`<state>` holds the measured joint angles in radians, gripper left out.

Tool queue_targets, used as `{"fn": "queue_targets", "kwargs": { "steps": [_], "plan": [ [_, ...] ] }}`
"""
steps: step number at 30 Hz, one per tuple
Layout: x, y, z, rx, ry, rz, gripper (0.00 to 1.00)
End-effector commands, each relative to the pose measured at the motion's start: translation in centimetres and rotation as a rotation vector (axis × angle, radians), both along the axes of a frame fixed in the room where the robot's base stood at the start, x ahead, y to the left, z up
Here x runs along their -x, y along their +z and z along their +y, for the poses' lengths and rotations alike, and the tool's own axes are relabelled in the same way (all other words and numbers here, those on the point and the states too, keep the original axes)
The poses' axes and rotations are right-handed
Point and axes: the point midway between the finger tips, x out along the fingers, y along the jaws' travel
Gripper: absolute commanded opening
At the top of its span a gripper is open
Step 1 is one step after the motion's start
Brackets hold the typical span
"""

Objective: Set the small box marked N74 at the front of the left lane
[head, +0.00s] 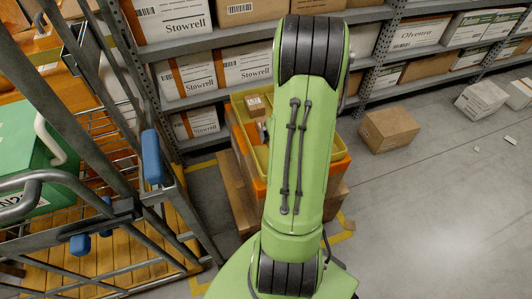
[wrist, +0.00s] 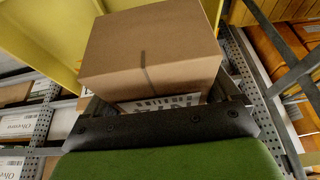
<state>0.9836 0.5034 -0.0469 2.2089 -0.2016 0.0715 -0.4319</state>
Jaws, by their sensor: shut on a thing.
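A small brown cardboard box (wrist: 150,50) fills the middle of the wrist view. A dark tape strip runs down its face, and a white label with black print is partly hidden at its lower edge. My gripper (wrist: 162,104) is shut on this box. In the head view a small brown box (head: 255,103) with a label shows at the yellow tray (head: 240,112), left of my arm; I cannot tell for sure that it is the held one. My arm hides the tray's middle, so the lanes cannot be made out. Yellow surface (wrist: 40,35) also shows beside the held box.
The tray sits on an orange base over brown cartons. A metal cart (head: 110,215) with a green case (head: 35,150) stands at left. Shelves (head: 220,98) of labelled boxes run behind. A brown carton (head: 389,130) lies on the floor right of the tray; the right floor is mostly clear.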

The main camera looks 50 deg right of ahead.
Motion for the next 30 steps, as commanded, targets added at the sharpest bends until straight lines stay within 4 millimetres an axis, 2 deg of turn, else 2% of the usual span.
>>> {"fn": "queue_targets", "kwargs": {
  "steps": [1, 3, 8, 13, 24, 25, 27, 30],
  "plan": [
    [0.0, -1.9, 0.2, -0.007, 0.001, 0.003, 0.53],
    [0.0, -3.6, 0.2, -0.007, 0.003, 0.003, 0.53],
    [-0.1, -5.7, 0.2, -0.003, 0.003, 0.002, 0.53],
    [0.0, -8.7, 0.2, -0.006, 0.002, 0.002, 0.53],
    [-0.1, -9.2, 0.2, -0.001, 0.003, 0.000, 0.53],
    [-0.1, -9.2, 0.2, -0.002, 0.003, 0.001, 0.91],
    [-0.1, -9.1, 0.2, -0.002, 0.003, 0.001, 1.00],
    [-0.1, -9.1, 0.2, -0.002, 0.003, 0.001, 1.00]
  ]
}}
